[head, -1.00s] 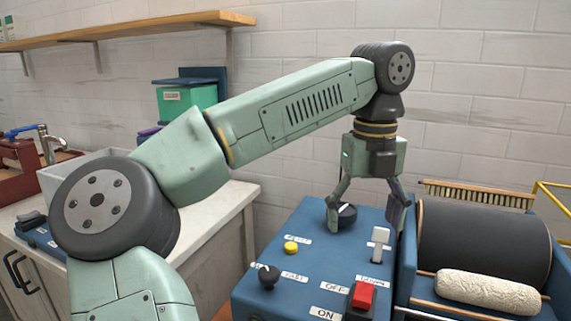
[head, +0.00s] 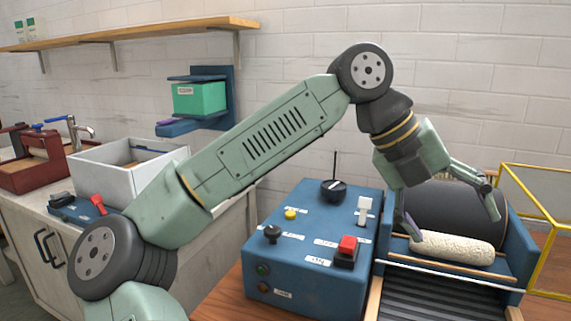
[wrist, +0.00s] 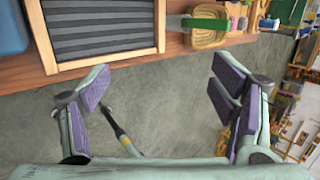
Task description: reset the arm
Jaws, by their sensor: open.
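My gripper (head: 453,222) is open and empty at the right of the head view. It tilts down to the right, with its fingers in front of the dark drum (head: 440,210) and the cream wool roll (head: 452,247). I cannot tell from the head view how far it is from the roll. In the wrist view my gripper (wrist: 162,88) has its two purple-padded fingers wide apart, over grey floor beyond the table edge (wrist: 200,45), with nothing between them. My arm is bent at the elbow, reaching right above the blue control box (head: 300,235).
The control box carries a black knob (head: 333,190), a white lever (head: 364,209) and a red switch (head: 347,248). A yellow frame (head: 535,215) stands at the right. A white tray (head: 110,175) is at left.

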